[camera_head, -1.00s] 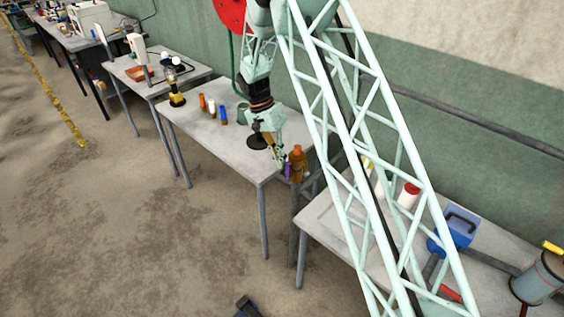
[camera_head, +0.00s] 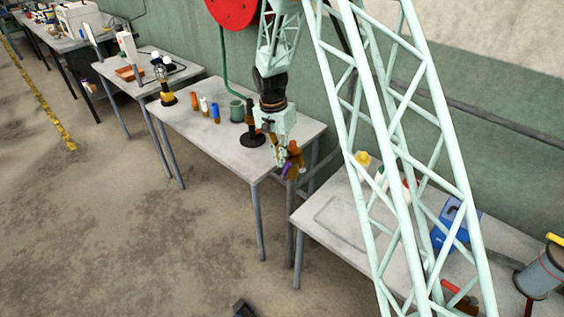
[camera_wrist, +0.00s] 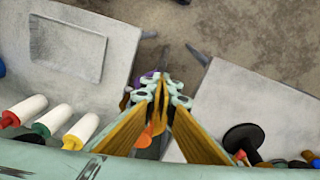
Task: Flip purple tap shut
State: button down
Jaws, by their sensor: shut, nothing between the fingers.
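The purple tap handle (camera_head: 289,171) shows as a small tilted piece at the near right corner of the middle table, beside a brown-orange fitting with an orange top (camera_head: 294,147). My gripper (camera_head: 279,161) is right beside the handle, pointing down, with its fingers together and empty. In the wrist view the purple handle (camera_wrist: 146,78) shows just beyond and left of my gripper's fingertips (camera_wrist: 161,84), partly hidden by them. I cannot tell whether they touch. An orange part (camera_wrist: 143,138) shows below the fingers, mostly hidden.
The middle table (camera_head: 190,127) holds several small bottles, a green cup (camera_head: 236,110) and a black stand (camera_head: 251,138). The right table (camera_head: 325,220) carries bottles and a blue box (camera_head: 452,225). A narrow gap separates these tables. The green wall stands behind.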

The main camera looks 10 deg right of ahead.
aim_at(287, 165)
jog(key=shift+s+d+f+t+y+b, duration=0.15)
jog(key=shift+s+d+t+y+b, duration=0.5)
jog(key=shift+s+t+b, duration=0.4)
jog(key=shift+b, duration=0.45)
jog(key=shift+s+d+f+b, duration=0.15)
jog(key=shift+s+d+b, duration=0.15)
jog(key=shift+b, duration=0.1)
jog(key=s+d+f+b, duration=0.4)
jog(key=s+f+b, duration=0.1)
jog(key=f+b, duration=0.1)
jog(key=shift+s+f, duration=0.35)
